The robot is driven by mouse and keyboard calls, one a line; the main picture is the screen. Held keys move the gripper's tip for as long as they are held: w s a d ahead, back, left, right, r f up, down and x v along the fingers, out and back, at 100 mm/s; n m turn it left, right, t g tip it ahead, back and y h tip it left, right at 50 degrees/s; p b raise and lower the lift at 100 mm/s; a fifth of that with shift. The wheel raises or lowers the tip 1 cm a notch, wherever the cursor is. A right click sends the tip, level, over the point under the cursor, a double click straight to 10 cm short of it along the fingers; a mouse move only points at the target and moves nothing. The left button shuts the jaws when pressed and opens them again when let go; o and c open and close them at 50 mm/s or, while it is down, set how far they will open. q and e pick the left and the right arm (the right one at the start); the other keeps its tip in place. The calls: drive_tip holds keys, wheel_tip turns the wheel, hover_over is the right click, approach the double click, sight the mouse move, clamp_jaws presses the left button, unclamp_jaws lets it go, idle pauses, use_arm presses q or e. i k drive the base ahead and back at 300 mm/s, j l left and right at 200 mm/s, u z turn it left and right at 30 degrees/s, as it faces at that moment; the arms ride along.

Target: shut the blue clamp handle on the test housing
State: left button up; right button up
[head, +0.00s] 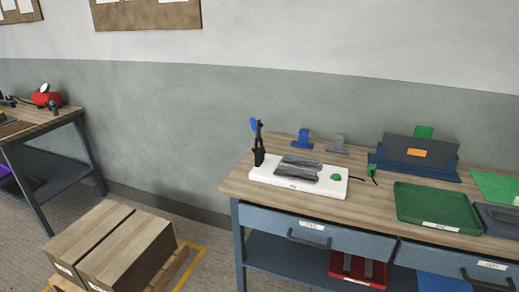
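The test housing (325,188) is a white flat block near the left end of the workbench. A dark grey ribbed piece lies on top of it, and a green button sits at its right. A black clamp (259,150) stands upright at its left end. The blue clamp handle (254,125) points up from the clamp, tilted slightly left. Neither of my grippers is in the head view.
The workbench (235,187) also carries a blue clip (302,140), a grey clip (338,144), a blue stand (425,170) and a green tray (437,207). Boxes on a pallet (125,250) stand on the floor at left. Floor between them is clear.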

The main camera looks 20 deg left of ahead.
sight(252, 120)
drive_tip(key=i+j+u, duration=0.8)
drive_tip(key=u, duration=0.15)
drive_tip(key=i+j+u, duration=0.1)
drive_tip(key=i+u, duration=0.4)
drive_tip(key=i+z, duration=0.2)
drive_tip(key=z, duration=0.25)
drive_tip(key=i+j+z, duration=0.1)
drive_tip(key=z, duration=0.35)
drive_tip(key=i+j+z, duration=0.2)
drive_tip(key=z, duration=0.25)
drive_tip(key=i+j+z, duration=0.15)
drive_tip(key=z, duration=0.3)
drive_tip(key=i+j+z, duration=0.1)
drive_tip(key=j+z, duration=0.2)
drive_tip(key=z, duration=0.15)
drive_tip(key=j+z, duration=0.25)
drive_tip(key=z, duration=0.2)
drive_tip(key=j+z, duration=0.3)
drive_tip(key=z, duration=0.15)
